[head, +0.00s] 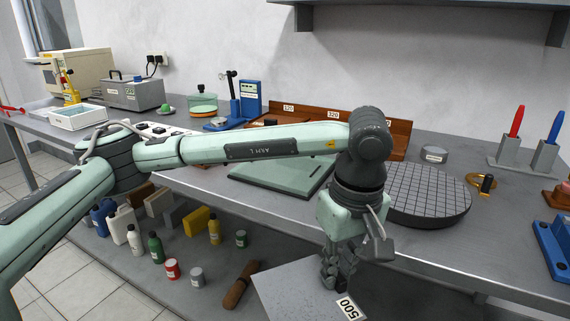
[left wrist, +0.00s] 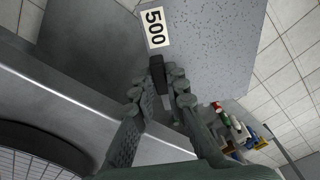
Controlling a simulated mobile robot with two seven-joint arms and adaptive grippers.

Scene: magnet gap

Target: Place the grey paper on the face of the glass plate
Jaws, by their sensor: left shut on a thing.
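The grey paper (head: 290,290) is a flat speckled sheet with a white "500" label at its edge. My left gripper (head: 337,276) is shut on the sheet's edge near that label and holds it in front of the bench, below the top's level. In the left wrist view the gripper's fingers (left wrist: 162,90) meet at the edge of the paper (left wrist: 215,45). The pale green glass plate (head: 262,178) lies flat on the bench, behind and left of the gripper. My left arm crosses above it and hides part of it. My right gripper is not in view.
A round dark gridded plate (head: 430,193) lies on the bench right of the gripper. Brown labelled racks (head: 300,114) stand behind the glass plate. Red and blue handled tools (head: 516,120) stand at the right. Bottles and cans (head: 156,247) fill the lower shelf.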

